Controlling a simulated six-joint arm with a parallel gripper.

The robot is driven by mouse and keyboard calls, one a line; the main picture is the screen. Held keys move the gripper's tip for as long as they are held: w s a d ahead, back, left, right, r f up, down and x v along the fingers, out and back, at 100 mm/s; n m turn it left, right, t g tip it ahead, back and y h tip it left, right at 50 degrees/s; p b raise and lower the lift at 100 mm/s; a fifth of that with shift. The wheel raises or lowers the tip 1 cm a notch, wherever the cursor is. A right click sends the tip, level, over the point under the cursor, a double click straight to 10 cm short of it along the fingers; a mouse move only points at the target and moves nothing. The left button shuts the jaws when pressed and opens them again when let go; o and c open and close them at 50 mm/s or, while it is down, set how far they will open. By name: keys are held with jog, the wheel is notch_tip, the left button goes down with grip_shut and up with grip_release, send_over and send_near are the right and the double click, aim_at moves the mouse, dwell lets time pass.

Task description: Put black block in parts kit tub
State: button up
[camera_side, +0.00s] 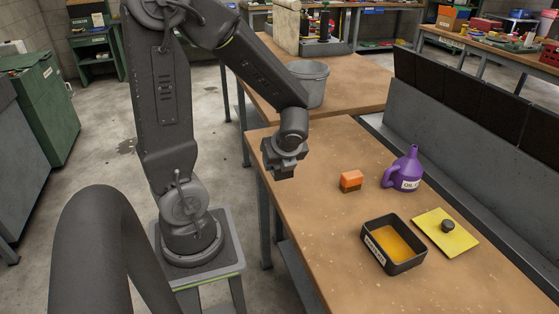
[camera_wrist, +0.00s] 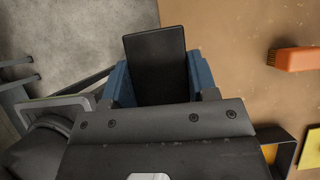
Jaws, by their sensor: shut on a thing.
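The black block (camera_wrist: 157,63) is held between the blue-lined fingers of my gripper (camera_wrist: 160,83), seen in the wrist view. In the side view my gripper (camera_side: 282,168) is above the near left edge of the wooden table, and the block cannot be made out against the dark fingers. The parts kit tub (camera_side: 369,249) is a black open tub with a white label and a yellow-orange inside. It stands on the table to the right of and nearer than my gripper. A corner of its rim shows at the lower right of the wrist view (camera_wrist: 290,150).
A yellow sheet (camera_side: 460,241) with a small dark knob (camera_side: 448,226) lies right of the tub. A grey bucket (camera_side: 309,84) stands farther back.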

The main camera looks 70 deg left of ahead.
dwell(0.3)
jog(key=w+d+f+n+g+h, duration=0.25)
jog(key=d+n+g, duration=0.2)
jog(key=n, duration=0.65)
jog(key=n+t+h, duration=0.5)
jog(key=n+h, duration=0.6)
jog(key=n, duration=1.4)
send_over(395, 255)
jog(key=a, duration=0.2)
notch_tip(395, 255, down, 4)
jog(key=shift+r, duration=0.2)
jog(key=shift+f, duration=2.05)
jog(key=shift+f, duration=0.1)
jog(key=o, duration=1)
